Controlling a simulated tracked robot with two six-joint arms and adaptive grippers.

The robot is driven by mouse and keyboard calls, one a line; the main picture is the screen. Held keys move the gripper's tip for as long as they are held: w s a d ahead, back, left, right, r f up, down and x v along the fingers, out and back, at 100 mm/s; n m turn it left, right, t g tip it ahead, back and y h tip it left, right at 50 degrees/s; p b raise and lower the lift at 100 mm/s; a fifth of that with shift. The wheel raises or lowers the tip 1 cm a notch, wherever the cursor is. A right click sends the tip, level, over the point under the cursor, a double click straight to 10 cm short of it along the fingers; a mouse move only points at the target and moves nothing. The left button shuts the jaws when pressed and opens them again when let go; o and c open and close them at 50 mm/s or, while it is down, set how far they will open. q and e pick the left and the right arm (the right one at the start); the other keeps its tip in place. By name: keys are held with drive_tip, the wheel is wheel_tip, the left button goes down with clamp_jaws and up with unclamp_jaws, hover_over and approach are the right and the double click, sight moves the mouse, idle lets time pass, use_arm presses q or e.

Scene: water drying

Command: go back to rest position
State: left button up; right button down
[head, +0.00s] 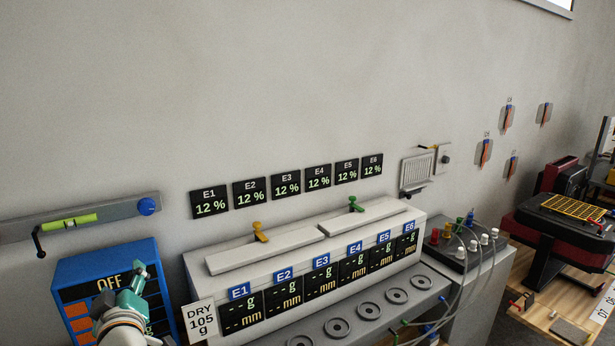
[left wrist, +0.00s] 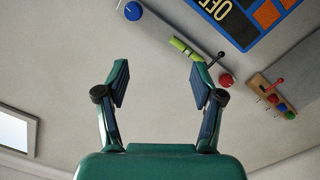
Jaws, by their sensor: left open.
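My left gripper (head: 128,292) shows at the lower left of the head view, in front of the blue panel (head: 148,253) marked OFF. In the left wrist view its two fingers (left wrist: 160,85) are spread wide apart with nothing between them, and the wall shows behind. The blue panel is also at the top of the wrist view, upside down (left wrist: 222,22). My right gripper is in neither view.
A white oven bench (head: 300,245) with E1 to E6 displays stands right of the panel. A wall rail (head: 110,210) carries a green level and blue knob. A grey box with cables (head: 462,250) and a red-black machine (head: 565,235) are at right.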

use_arm(q)
drive_tip(key=s+d+f+m+g+h, duration=0.1)
drive_tip(key=d+f+m+g+h, duration=0.2)
drive_tip(key=f, duration=0.6)
drive_tip(key=s+d+f+m+h, duration=0.15)
drive_tip(key=d+f, duration=0.35)
drive_tip(key=f, duration=0.5)
drive_tip(key=d+f+m+g+h, duration=0.2)
drive_tip(key=d+f+h, duration=0.15)
drive_tip(key=f, duration=0.55)
drive_tip(key=s+d+f+m+g+h, duration=0.2)
drive_tip(key=s+d+f+g, duration=0.2)
drive_tip(key=s+f, duration=0.5)
drive_tip(key=s+d+f+m+g+h, duration=0.2)
drive_tip(key=s+d+f+g, duration=0.3)
drive_tip(key=s+f, duration=0.4)
drive_tip(key=s+d, duration=0.1)
drive_tip(key=s, duration=0.4)
drive_tip(key=shift+s+f+g, duration=0.2)
drive_tip(key=shift+s+g, duration=0.1)
drive_tip(key=shift+s, duration=0.1)
drive_tip(key=shift+d, duration=0.1)
